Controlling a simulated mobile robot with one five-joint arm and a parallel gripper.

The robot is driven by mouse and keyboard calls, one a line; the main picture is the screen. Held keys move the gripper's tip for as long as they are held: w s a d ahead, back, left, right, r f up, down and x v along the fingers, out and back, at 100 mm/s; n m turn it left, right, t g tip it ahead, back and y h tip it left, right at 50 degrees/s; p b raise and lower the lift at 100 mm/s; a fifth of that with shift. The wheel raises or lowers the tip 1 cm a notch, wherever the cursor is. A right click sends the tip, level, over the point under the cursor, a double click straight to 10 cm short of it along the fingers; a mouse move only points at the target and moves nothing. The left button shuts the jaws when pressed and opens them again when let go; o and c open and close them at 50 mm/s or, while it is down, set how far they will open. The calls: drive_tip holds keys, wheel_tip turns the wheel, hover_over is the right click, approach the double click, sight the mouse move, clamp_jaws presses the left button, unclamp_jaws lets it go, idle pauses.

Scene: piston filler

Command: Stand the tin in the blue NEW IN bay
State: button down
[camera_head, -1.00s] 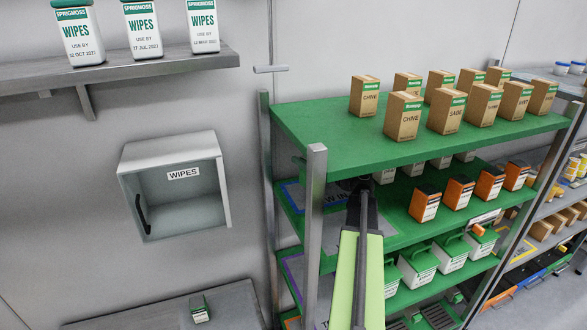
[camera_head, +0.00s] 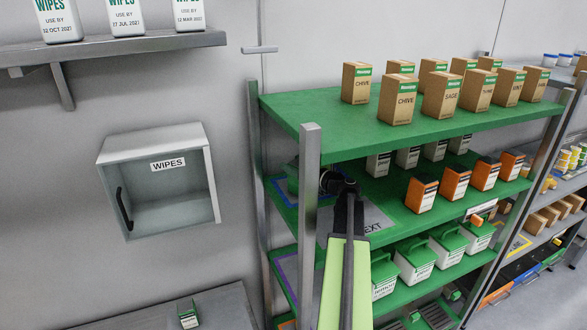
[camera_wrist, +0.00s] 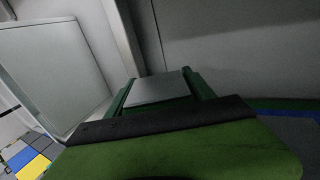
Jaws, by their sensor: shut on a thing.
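My gripper (camera_wrist: 159,78) shows in the wrist view, its two green fingers shut on the tin (camera_wrist: 160,90), which shows as a plain grey face between them. In the head view my dark wrist is just behind the front post, at the middle green shelf; the post hides much of the gripper, and I cannot make out the tin there. The blue NEW IN bay (camera_head: 283,187) is a blue-edged area at the left end of that shelf, partly behind the post. A blue patch (camera_wrist: 292,130) shows at right in the wrist view. Whether the tin touches the shelf cannot be told.
The front post (camera_head: 308,210) stands close to my arm. A grey NEXT area (camera_head: 375,217) lies right of the bay, with orange boxes (camera_head: 421,194) beyond. The top shelf (camera_head: 400,136) is overhead. A WIPES box (camera_head: 165,187) hangs on the wall at left.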

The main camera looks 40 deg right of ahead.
drive_tip(key=shift+s+f, duration=0.1)
drive_tip(key=shift+s, duration=0.1)
drive_tip(key=shift+c, duration=1.8)
unclamp_jaws()
drive_tip(key=shift+w, duration=0.1)
drive_tip(key=shift+r, duration=0.2)
drive_tip(key=s, duration=1.2)
drive_tip(key=shift+d, duration=0.15)
